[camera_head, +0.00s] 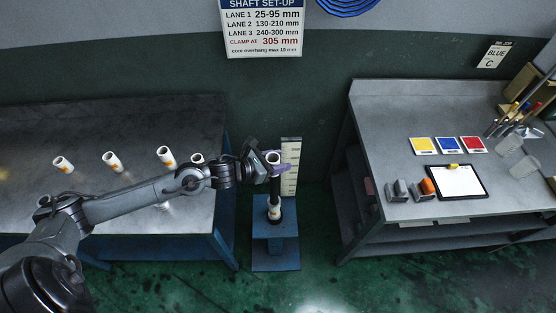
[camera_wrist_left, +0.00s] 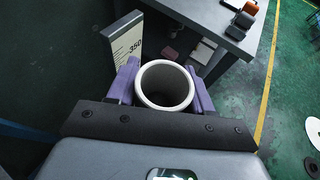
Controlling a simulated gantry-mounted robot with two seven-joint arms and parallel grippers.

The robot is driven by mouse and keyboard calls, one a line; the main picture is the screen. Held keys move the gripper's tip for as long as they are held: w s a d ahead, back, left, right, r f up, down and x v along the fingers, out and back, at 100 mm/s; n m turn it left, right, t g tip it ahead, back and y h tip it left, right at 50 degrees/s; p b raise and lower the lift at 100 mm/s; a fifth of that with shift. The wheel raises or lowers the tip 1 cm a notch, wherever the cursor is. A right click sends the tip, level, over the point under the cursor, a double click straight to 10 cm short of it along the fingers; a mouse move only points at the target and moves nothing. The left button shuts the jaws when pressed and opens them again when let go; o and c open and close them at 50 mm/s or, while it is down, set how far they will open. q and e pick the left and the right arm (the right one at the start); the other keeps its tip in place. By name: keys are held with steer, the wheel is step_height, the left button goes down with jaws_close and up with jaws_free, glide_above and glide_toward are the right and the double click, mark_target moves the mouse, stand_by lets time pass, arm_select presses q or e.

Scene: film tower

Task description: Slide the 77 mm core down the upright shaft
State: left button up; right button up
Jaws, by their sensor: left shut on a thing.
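My left gripper (camera_head: 273,168) is shut on a white core (camera_head: 273,157) and holds it upright above the blue stand (camera_head: 275,248). In the left wrist view the core's round white rim (camera_wrist_left: 164,85) sits between the purple fingers (camera_wrist_left: 164,92); its inside looks grey and no shaft tip can be made out. Below the gripper, a white piece with an orange mark (camera_head: 274,210) stands on the stand, in line with the held core. The gripper hides most of the upright shaft, so I cannot tell whether the core is around it. My right gripper is not in view.
A ruled scale board (camera_head: 290,165) stands right behind the stand. More white cores (camera_head: 112,161) stand on the left table (camera_head: 100,125). The right table (camera_head: 375,130) holds coloured cards, a clipboard (camera_head: 447,182) and small blocks. Green floor lies between the tables.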

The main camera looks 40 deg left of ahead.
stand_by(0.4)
arm_select(q)
step_height(320, 180, down, 17)
steer(key=b, duration=1.5)
steer(key=shift+f+b, duration=0.15)
steer(key=shift+b, duration=0.15)
steer(key=shift+f+b, duration=1.1)
steer(key=shift+f, duration=0.2)
steer(key=o, duration=1.1)
